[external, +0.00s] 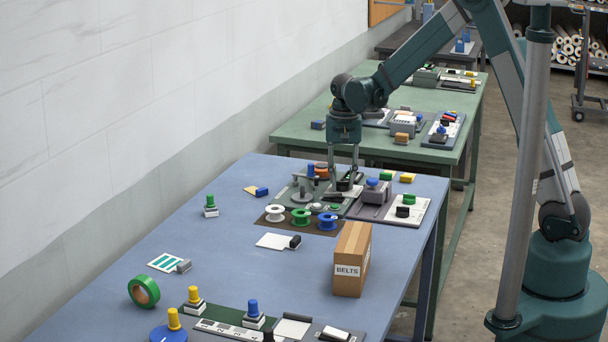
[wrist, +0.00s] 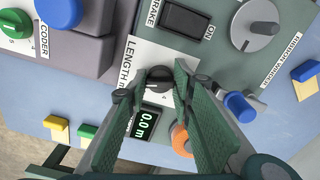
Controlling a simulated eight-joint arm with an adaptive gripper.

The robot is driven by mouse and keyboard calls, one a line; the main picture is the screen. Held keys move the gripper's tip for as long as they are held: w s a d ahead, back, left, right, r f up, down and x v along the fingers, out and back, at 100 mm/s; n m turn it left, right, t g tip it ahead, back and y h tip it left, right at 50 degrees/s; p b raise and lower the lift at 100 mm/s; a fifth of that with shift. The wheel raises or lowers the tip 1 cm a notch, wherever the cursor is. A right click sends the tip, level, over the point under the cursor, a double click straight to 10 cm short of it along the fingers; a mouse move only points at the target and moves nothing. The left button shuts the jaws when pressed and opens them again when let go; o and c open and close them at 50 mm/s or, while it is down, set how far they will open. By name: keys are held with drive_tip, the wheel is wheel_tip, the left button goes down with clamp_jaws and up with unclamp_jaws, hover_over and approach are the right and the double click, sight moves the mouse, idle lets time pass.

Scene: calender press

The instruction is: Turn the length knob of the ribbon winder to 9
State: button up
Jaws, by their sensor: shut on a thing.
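The ribbon winder is a grey-green panel (wrist: 215,62) with a printed name at its right side; in the external view it lies at the far end of the blue table. Its length knob (wrist: 158,74) is black and round, on a white plate marked LENGTH m. My gripper (wrist: 156,88) points down at the knob, with one finger on each side, shut on it. In the external view my gripper (external: 343,183) is low over the panel and the knob is mostly hidden. The display (wrist: 146,123) beside the knob reads about 0.0 m. The knob's pointer setting is not legible.
A black BRAKE switch (wrist: 185,18), a grey crank disc (wrist: 257,24) and a blue knob (wrist: 240,106) are close by. The coder unit (wrist: 85,45) with a blue button adjoins the panel. Colored spools (external: 300,217) and a BELTS box (external: 351,260) stand nearer on the table.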

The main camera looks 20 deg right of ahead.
sight(343, 182)
drive_tip(key=shift+m, duration=1.3)
drive_tip(key=o, duration=0.9)
drive_tip(key=shift+r, duration=0.1)
wheel_tip(343, 182, up, 12)
drive_tip(key=shift+f, duration=0.1)
